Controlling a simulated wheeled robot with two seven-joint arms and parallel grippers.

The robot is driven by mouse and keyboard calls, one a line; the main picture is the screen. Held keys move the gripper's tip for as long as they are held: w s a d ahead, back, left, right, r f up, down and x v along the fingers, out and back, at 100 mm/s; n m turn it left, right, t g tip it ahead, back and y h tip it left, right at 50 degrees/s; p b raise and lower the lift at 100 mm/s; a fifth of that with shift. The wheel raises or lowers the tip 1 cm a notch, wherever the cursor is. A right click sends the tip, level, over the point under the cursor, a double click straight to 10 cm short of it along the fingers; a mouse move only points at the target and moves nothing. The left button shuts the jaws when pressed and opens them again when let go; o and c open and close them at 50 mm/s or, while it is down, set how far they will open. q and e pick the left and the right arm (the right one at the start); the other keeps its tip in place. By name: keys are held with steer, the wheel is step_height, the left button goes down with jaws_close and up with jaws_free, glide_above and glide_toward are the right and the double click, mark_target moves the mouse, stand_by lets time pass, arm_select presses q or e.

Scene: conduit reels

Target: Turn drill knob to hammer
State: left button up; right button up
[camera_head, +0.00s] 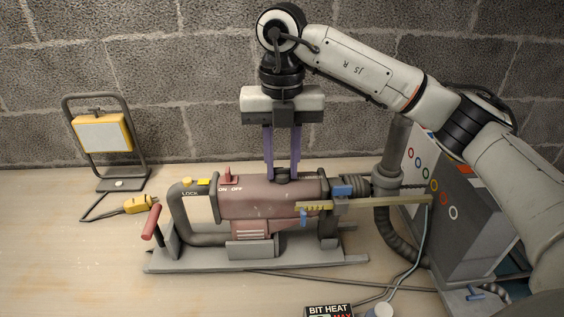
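The drill (262,199) is a dull red cylinder lying on a grey base plate (200,262) on the bench. A small dark knob (283,176) sits on top of its body. My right gripper (282,177) points straight down from above, its two purple fingers apart, with tips at the drill's top on either side of the knob. I cannot tell whether the fingers press on it. Lettering beside the knob is partly hidden by the right finger and too small to read. My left gripper is not in view.
A red lever (151,222) stands at the drill's left end. A yellow bar (365,202) crosses its right end towards a grey cabinet (470,205). A work lamp (103,136) and a yellow plug (137,203) are at left. The front left bench is clear.

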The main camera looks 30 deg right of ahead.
mark_target(282, 168)
steer(key=o, duration=0.4)
steer(key=shift+o, duration=0.2)
steer(key=shift+r, duration=0.1)
step_height(282, 168, up, 10)
steer(key=p, duration=0.1)
stand_by(0.5)
